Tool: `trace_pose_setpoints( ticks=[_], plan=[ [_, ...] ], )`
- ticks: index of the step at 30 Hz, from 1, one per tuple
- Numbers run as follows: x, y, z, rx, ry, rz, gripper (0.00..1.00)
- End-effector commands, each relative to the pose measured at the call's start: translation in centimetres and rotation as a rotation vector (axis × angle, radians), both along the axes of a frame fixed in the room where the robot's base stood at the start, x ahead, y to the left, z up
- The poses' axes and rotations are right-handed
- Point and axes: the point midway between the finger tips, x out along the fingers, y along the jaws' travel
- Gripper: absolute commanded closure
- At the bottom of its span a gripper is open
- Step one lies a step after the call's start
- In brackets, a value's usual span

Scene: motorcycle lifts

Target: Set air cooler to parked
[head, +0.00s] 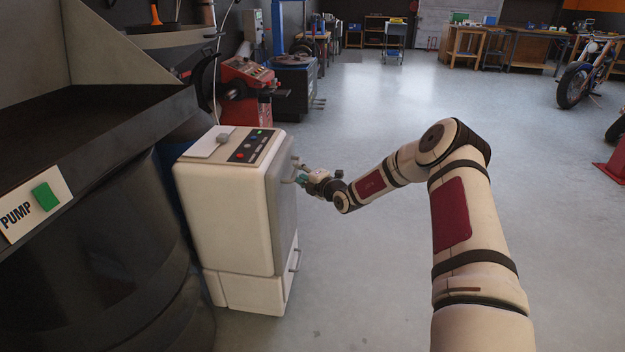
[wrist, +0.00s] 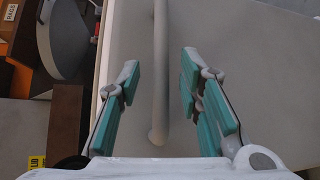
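The air cooler appears to be the white cabinet (head: 232,215) at left centre in the head view. My gripper (head: 302,180) is at the upper handle. In the wrist view, my gripper (wrist: 160,85) is open, with a grey bar handle (wrist: 160,60) between its teal-padded fingers. Gaps show on both sides of the bar.
A dark bench or drum unit with a "PUMP" label (head: 35,205) and green switch stands close on the left. A red machine (head: 245,85) is behind the cabinet. Motorcycles (head: 580,80) stand at the far right. The floor (head: 400,110) in the middle is clear.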

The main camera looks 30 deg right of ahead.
Motion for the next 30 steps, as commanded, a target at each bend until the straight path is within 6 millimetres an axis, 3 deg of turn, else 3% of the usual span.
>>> trace_pose_setpoints(
  ticks=[6, 12, 18, 30],
  plan=[
    [-4.3, -0.9, 0.7, 0.000, 0.000, -0.002, 0.67],
    [-6.9, -1.5, 1.1, -0.001, -0.004, -0.002, 0.67],
    [-7.9, -1.6, 1.3, -0.002, -0.004, -0.002, 0.67],
    [-7.9, -1.6, 1.3, -0.001, -0.004, -0.002, 0.67]
  ],
)
